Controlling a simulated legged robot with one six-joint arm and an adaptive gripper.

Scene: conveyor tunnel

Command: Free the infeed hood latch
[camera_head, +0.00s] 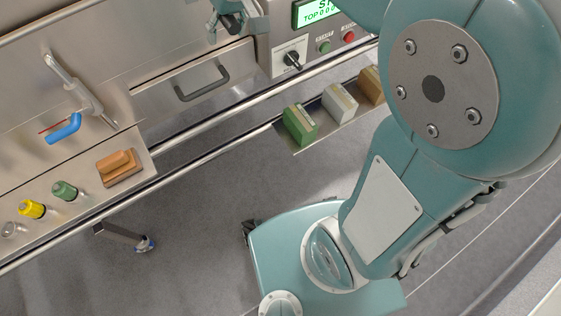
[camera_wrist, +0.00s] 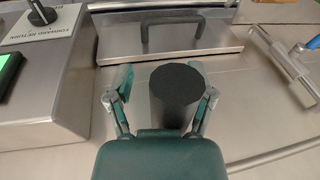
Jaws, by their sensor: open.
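My gripper (camera_wrist: 162,82) is open in the wrist view, its two fingers apart on either side of an upright black cylinder (camera_wrist: 175,88). Clear gaps show beside the cylinder, more on the left, so it is not gripped. The cylinder looks like a knob; I cannot tell for sure that it is the hood latch. Its base is hidden by my gripper. In the head view my gripper (camera_head: 226,22) is at the top edge, partly cut off, above the steel machine. A steel panel with a dark bar handle (camera_head: 202,82) is below it; this handle (camera_wrist: 172,22) also shows beyond the cylinder.
A steel T-shaped bar (camera_head: 78,88) and blue lever (camera_head: 63,129) are at left. A control box with selector (camera_head: 292,60) and green display (camera_head: 318,10) is at right. Bottles (camera_head: 65,190), a wooden block (camera_head: 118,167) and boxes (camera_head: 300,123) sit along the front rails.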

